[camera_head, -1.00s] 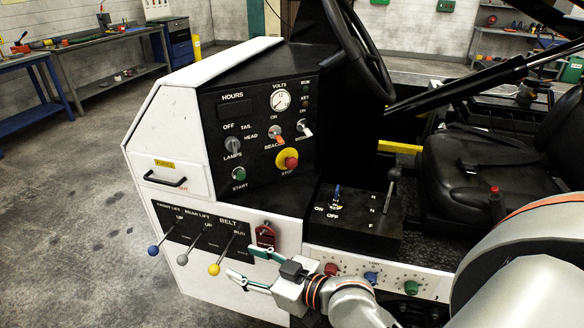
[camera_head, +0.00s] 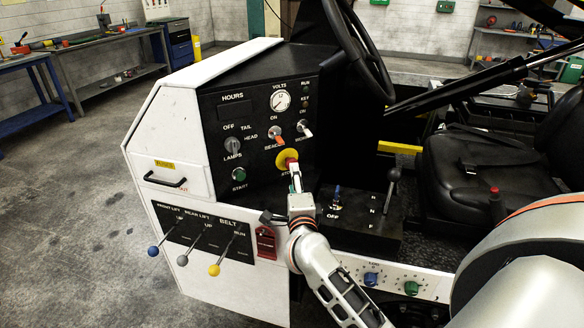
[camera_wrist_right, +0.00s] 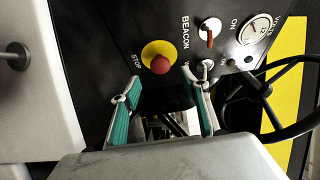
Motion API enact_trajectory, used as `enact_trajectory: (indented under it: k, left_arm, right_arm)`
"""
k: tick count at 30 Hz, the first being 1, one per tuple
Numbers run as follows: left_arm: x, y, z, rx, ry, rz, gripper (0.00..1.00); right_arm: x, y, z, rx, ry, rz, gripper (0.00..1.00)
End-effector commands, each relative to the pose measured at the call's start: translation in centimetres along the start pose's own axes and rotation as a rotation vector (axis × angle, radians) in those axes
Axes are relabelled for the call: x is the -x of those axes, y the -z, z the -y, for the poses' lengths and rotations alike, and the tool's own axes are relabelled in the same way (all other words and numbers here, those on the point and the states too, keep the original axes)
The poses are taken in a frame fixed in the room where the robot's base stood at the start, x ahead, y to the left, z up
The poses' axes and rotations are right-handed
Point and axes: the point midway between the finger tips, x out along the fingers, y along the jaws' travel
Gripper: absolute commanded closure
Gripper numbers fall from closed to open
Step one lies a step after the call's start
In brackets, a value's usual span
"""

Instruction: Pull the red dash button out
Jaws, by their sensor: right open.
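The red dash button (camera_wrist_right: 160,65), a mushroom-shaped stop button, sits on a round yellow base (camera_wrist_right: 150,50) on the black dash panel. In the head view its yellow base (camera_head: 283,156) shows just above my right gripper (camera_head: 294,176), whose fingers partly hide the button. In the wrist view my right gripper (camera_wrist_right: 162,82) is open, its two teal-padded fingers spread and pointing at the panel. The button appears beyond the fingertips, nearer the left finger's line, with nothing held. I cannot tell the exact gap. My left gripper is in neither view.
The steering wheel (camera_head: 357,50) and a lever box (camera_head: 360,222) stand to the right. Belt levers (camera_head: 215,269) stick out below left.

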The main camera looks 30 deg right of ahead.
Motion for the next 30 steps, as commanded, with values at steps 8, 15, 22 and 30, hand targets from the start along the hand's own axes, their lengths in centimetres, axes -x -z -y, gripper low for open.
enact_trajectory:
  k: [8, 15, 22, 30]
  left_arm:
    - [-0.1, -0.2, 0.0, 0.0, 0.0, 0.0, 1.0]
    - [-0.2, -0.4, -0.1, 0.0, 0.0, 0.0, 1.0]
    - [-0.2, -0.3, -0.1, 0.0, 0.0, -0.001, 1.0]
    - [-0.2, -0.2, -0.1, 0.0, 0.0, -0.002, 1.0]
  right_arm:
    - [-4.1, 0.1, 0.1, 0.001, 0.003, -0.002, 0.55]
    - [-6.7, 0.0, 0.1, 0.002, 0.003, -0.001, 0.55]
    - [-7.2, 0.0, 0.0, 0.002, 0.002, 0.001, 0.55]
    - [-7.2, 0.0, 0.1, 0.002, 0.003, 0.0, 0.91]
